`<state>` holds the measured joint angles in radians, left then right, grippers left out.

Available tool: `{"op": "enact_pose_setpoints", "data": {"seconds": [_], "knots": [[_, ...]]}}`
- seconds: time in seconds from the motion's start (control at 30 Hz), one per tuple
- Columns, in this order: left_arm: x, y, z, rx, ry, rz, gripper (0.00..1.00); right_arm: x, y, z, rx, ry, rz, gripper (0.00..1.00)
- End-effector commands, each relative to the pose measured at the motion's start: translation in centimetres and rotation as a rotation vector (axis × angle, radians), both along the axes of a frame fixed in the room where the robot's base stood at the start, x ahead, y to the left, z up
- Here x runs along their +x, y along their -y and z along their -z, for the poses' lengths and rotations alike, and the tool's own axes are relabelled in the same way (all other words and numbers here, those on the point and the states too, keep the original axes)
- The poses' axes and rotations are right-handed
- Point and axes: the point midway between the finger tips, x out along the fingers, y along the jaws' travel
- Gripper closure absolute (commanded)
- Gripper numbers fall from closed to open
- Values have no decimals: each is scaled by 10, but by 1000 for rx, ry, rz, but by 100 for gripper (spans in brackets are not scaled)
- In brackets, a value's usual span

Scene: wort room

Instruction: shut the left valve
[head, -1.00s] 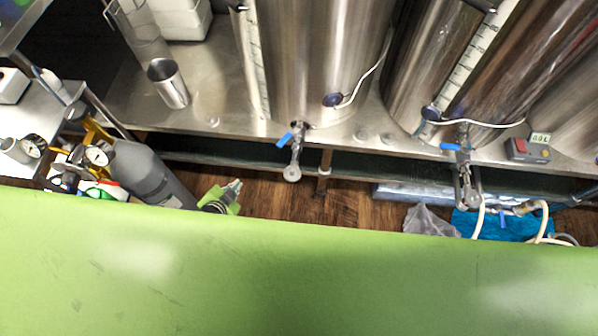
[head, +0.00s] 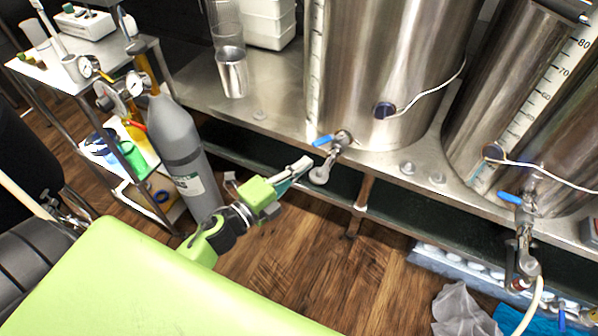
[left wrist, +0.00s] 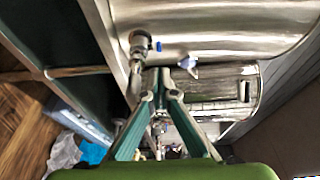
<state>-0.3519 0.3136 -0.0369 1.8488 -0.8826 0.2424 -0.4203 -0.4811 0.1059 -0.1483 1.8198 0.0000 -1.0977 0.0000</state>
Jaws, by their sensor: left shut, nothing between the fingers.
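The left valve (head: 341,141) sits at the base of the left steel kettle, with its outlet pointing down toward the front. Its blue lever (head: 323,140) points left in the head view. My left gripper (head: 306,163) is shut and empty, with its tips just left of the valve outlet and below the lever. I cannot tell whether they touch it. In the left wrist view, the gripper's fingers (left wrist: 160,92) come together just below the metal valve fitting (left wrist: 138,45). My right gripper is not in view.
The second valve's blue lever (head: 509,198) is on the right kettle. A grey gas cylinder (head: 182,150) stands left of my left gripper, beside a shelf cart (head: 60,78). A metal cup (head: 233,75) stands on the steel counter (head: 275,120). Wooden floor lies open below.

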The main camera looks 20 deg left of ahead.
Motion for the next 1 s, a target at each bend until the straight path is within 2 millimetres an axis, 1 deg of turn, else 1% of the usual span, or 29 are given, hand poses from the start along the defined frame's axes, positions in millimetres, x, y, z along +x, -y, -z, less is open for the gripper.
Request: {"op": "enact_pose_setpoints", "data": {"seconds": [0.03, 0.2, 0.3, 0.4, 0.83, 1.0], "knots": [[11, 4, -2, 1, 4, 2, 100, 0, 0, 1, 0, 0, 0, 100], [37, 13, -1, 0, 2, 0, 100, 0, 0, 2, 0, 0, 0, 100], [48, 17, 0, -2, 0, -1, 100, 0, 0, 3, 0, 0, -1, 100], [55, 19, 0, -3, -1, -1, 100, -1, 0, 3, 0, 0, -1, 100], [57, 20, 1, -2, -2, 0, 100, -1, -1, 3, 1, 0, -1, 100], [58, 17, 1, 1, -2, 22, 100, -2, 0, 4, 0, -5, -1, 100]]}}
